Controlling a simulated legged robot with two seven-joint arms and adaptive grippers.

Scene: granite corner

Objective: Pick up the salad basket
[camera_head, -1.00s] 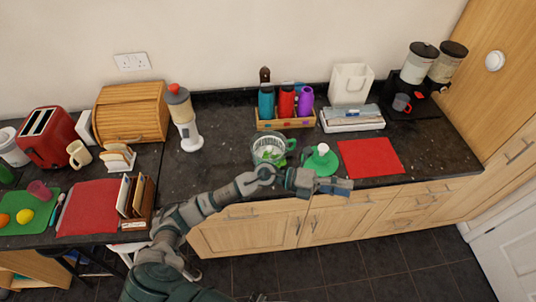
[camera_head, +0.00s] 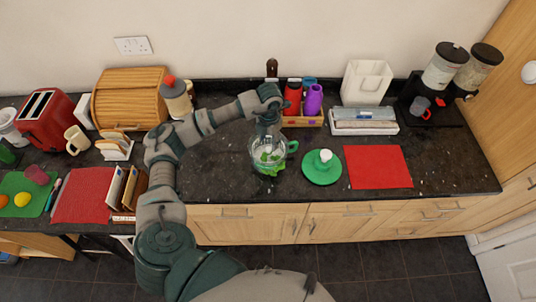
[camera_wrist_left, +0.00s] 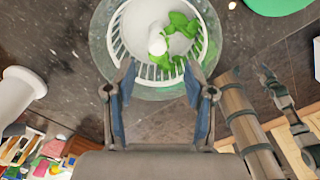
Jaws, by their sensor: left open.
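The salad basket (camera_wrist_left: 158,35) is white and slotted, with green leaves inside. It sits in a clear bowl (camera_head: 262,166) with a green handle, on the dark counter near its front edge. The green lid (camera_head: 321,170) with a white knob lies to the right of the bowl. My left gripper (camera_head: 268,138) points down over the back of the bowl in the head view and partly hides the basket. In the left wrist view, the open fingers (camera_wrist_left: 160,82) are at the basket's near rim, with nothing held between them. Contact cannot be told.
A red mat (camera_head: 378,167) lies right of the lid. A bread box (camera_head: 128,98) and toaster (camera_head: 48,117) are left. Counter between the bowl and left mat is partly free.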

